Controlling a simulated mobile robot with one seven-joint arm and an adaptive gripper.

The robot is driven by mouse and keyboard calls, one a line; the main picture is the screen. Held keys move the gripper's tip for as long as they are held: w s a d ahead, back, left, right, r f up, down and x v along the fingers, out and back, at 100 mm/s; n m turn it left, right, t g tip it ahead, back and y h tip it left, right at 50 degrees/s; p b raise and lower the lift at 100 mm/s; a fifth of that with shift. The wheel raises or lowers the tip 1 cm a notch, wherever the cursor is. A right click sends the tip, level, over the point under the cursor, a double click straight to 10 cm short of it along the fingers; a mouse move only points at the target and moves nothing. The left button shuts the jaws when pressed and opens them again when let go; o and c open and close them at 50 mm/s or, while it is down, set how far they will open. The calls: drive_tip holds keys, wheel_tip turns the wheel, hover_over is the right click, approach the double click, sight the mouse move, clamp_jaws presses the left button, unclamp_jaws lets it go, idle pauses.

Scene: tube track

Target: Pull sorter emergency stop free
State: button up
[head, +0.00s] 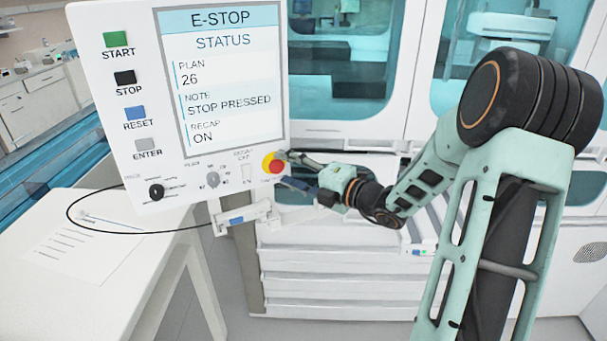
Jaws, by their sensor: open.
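The emergency stop button (275,164) is red on a yellow ring, at the lower right corner of the white control panel (125,75). The panel's screen (220,75) reads "E-STOP STATUS", "PLAN 26", "NOTE STOP PRESSED" and "RECAP ON". My gripper (290,168) is open at the right side of the button, with its fingers pointing left toward it. One finger reaches the button's upper right edge in the picture. I cannot tell whether the fingers touch the button or are around it.
Green START, black STOP, blue RESET and grey ENTER buttons (134,113) line the panel's left side. Knobs (212,180) sit left of the emergency stop. A black cable (72,205) loops over the white table (60,275). White drawers (330,285) stand behind my arm.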

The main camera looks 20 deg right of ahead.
drive_tip(key=shift+x, duration=0.95)
clamp_jaws()
drive_tip(key=shift+s, duration=0.35)
drive_tip(key=shift+c, duration=0.2)
unclamp_jaws()
